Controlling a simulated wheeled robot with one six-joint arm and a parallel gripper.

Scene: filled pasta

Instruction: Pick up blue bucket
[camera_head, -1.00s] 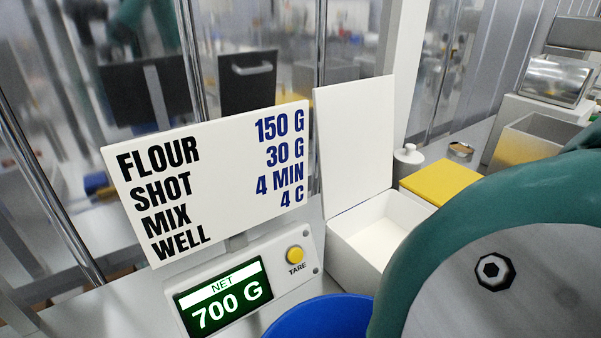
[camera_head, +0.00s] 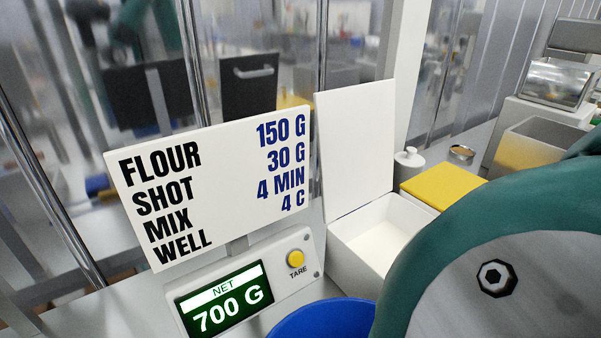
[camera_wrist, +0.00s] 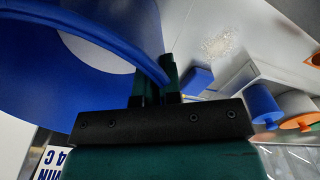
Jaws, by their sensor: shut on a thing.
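The blue bucket (camera_head: 318,320) shows at the bottom edge of the head view, in front of the scale (camera_head: 250,285), whose display reads NET 700 G. My arm hides its right part. In the wrist view the bucket (camera_wrist: 40,85) fills the left side, with its wall and curved rim in sight. My gripper (camera_wrist: 157,82) has one finger on each side of the bucket's rim and is shut on it. Whether the bucket's base touches the surface below is out of sight.
A sign (camera_head: 215,185) stands above the scale. An open white box (camera_head: 375,240) and a yellow block (camera_head: 440,186) lie behind the bucket. The wrist view shows a speckled patch (camera_wrist: 218,46), a blue cylinder (camera_wrist: 262,104) and orange-ended pieces (camera_wrist: 298,121) at right.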

